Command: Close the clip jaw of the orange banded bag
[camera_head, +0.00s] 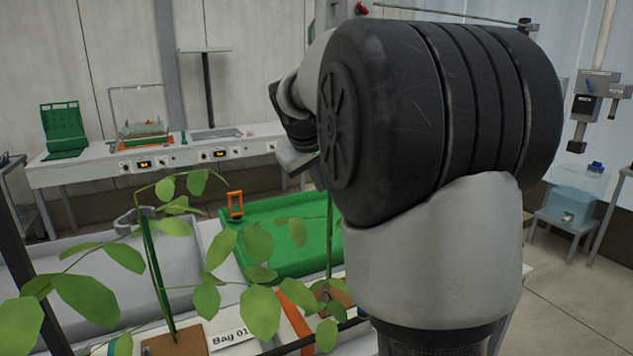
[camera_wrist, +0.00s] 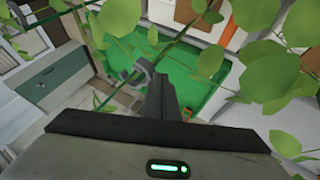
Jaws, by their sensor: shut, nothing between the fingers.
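Orange strips show on a pale bag (camera_head: 296,293) at the lower middle of the head view, partly behind leaves and my arm. The nearer bag carries a "Bag 01" label (camera_head: 230,339). In the wrist view a small grey clip-like part (camera_wrist: 141,70) is on a thin green stem, just left of my fingertips; I cannot tell whether its jaw is open or whether my fingers touch it. My gripper (camera_wrist: 161,82) is shut and empty above the green tray (camera_wrist: 207,88). In the head view my gripper's fingertips are hidden.
Leafy plants (camera_head: 258,247) reach across the front of the head view. A grey trough (camera_head: 130,262) lies left. A white bench (camera_head: 90,168) with devices stands behind.

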